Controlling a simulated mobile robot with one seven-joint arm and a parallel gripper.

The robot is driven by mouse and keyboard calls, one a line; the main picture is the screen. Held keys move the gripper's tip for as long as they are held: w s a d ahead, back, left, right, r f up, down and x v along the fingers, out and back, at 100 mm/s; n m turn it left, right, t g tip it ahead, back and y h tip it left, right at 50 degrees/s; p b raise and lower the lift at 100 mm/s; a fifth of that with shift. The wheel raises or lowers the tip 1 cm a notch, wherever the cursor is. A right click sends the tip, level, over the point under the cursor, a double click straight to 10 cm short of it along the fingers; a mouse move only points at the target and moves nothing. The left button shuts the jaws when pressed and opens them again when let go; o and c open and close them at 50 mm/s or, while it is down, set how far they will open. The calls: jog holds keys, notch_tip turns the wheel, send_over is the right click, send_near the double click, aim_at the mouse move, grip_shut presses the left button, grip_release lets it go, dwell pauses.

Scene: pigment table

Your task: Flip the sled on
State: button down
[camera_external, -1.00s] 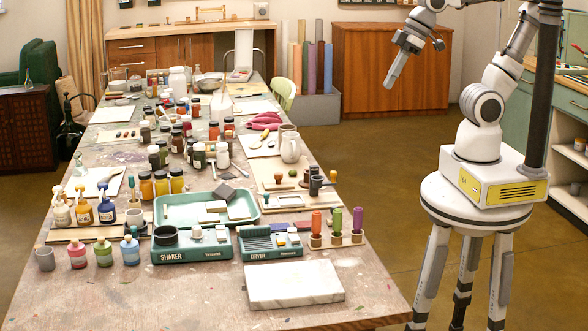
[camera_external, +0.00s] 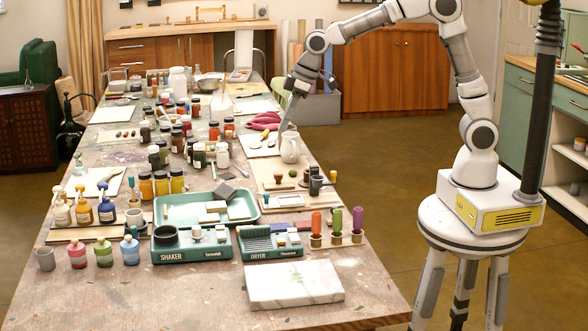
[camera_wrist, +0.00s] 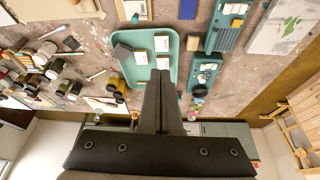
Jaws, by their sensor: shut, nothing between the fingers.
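My gripper (camera_external: 284,126) is shut and empty, pointing down above the right side of the table by the white jug. In the wrist view its dark fingers (camera_wrist: 163,82) are together, overlapping the near edge of the teal tray. Two teal devices stand at the front of the table: the shaker (camera_external: 190,255), with a dark round cup on top, and the dryer (camera_external: 257,253), with a ribbed top. Both have small light parts on top. I cannot tell which part is the sled or how it is set. My gripper is well apart from both devices.
The teal tray (camera_external: 177,218) with pale blocks lies behind the devices. A marble slab (camera_external: 285,290) lies in front of them. Coloured-handled tools (camera_external: 337,220) stand right of the dryer. The white jug (camera_external: 291,147) and many jars crowd the table. The front right corner is bare.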

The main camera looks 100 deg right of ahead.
jog(key=w+d+f+b, duration=0.1)
jog(key=w+d+f, duration=0.2)
jog(key=f, duration=0.3)
jog(key=w+d+f+b, duration=0.1)
jog(key=w+d+f, duration=0.2)
jog(key=d+f, duration=0.2)
jog(key=shift+w+d+f+m, duration=0.2)
jog(key=shift+w+f+m, duration=0.15)
jog(key=shift+f, duration=0.5)
jog(key=shift+b, duration=0.3)
jog(key=x, duration=0.3)
jog(key=b+x, duration=0.1)
jog(key=x, duration=0.6)
jog(key=shift+s+f+b, duration=0.2)
jog(key=shift+f+b, duration=0.2)
jog(key=shift+s+a+r, duration=0.1)
jog(key=shift+s+r, duration=0.05)
jog(key=shift+s, duration=0.45)
jog(key=shift+s+a+r, duration=0.1)
jog(key=shift+s+r, duration=0.05)
jog(key=shift+s, duration=0.4)
jog(key=shift+s+a+f, duration=0.1)
jog(key=shift+s, duration=0.75)
jog(key=b, duration=0.3)
send_over(292, 200)
jog(key=s, duration=0.2)
jog(key=shift+a, duration=0.25)
jog(key=shift+w, duration=0.1)
